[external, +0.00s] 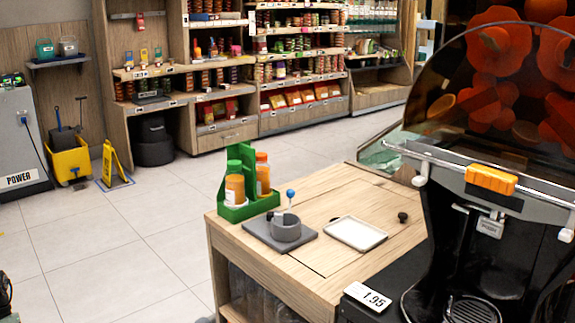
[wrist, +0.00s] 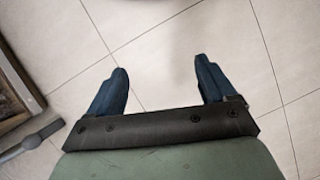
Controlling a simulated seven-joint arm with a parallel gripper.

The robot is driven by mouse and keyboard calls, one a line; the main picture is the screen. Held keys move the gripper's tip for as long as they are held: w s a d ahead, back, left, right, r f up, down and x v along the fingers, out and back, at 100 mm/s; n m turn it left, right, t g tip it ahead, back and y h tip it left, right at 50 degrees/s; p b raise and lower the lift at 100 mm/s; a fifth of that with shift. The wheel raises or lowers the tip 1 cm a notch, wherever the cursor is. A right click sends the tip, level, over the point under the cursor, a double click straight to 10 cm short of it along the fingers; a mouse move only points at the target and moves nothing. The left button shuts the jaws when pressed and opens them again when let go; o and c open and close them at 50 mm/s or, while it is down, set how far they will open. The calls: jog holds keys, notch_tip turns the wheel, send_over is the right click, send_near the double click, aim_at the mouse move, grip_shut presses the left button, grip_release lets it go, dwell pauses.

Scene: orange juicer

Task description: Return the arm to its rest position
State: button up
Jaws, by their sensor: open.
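My gripper (wrist: 160,80) shows in the wrist view with its two dark blue fingers wide apart. It is open, and nothing is between the fingers. My arm and gripper do not show in the external view.
In the external view, a wooden counter (external: 315,263) carries a green caddy (external: 247,207) with two orange bottles, a grey cup (external: 286,228) with a blue-tipped stick, and a white tray (external: 355,234). The juicer (external: 470,240) stands at right. A wooden edge (wrist: 12,95) shows at left in the wrist view.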

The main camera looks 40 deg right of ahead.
jog(key=s+a+n+g, duration=0.1)
jog(key=s+a, duration=0.6)
jog(key=s, duration=0.3)
jog(key=s+a+n+g+h, duration=0.1)
jog(key=s+a+n, duration=0.1)
jog(key=s+a, duration=0.6)
jog(key=s, duration=0.3)
jog(key=shift+s+a+f+h, duration=0.2)
jog(key=shift+f+h, duration=0.05)
jog(key=shift+h, duration=0.05)
